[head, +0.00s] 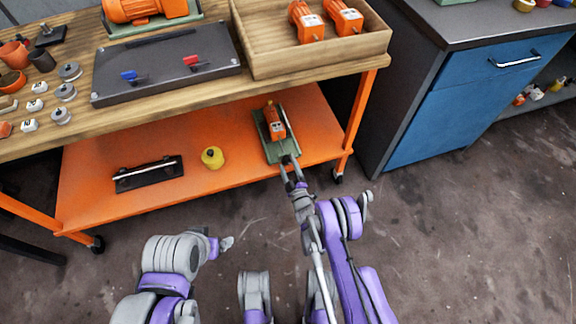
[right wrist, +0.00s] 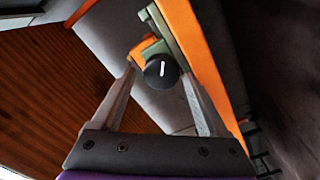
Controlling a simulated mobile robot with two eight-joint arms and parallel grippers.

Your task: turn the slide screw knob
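The slide unit, a green base (head: 262,135) with an orange body (head: 274,120), lies on the orange lower shelf. Its round black knob (right wrist: 162,70) with a white line faces the right wrist camera. My right gripper (head: 291,168) is at the near end of the slide unit. In the right wrist view its fingers (right wrist: 158,82) are spread, with the knob showing between their tips. I cannot tell if either finger touches the knob. In the head view the knob is too small to make out clearly. My left gripper (head: 226,243) is low, away from the shelf; its fingers are unclear.
A yellow object (head: 212,157) and a black tray-like piece (head: 148,174) sit left on the shelf. The wooden worktop (head: 215,88) lies above it, with a wooden tray (head: 318,58) near its right end. An orange table leg (head: 359,110) stands right of the slide unit.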

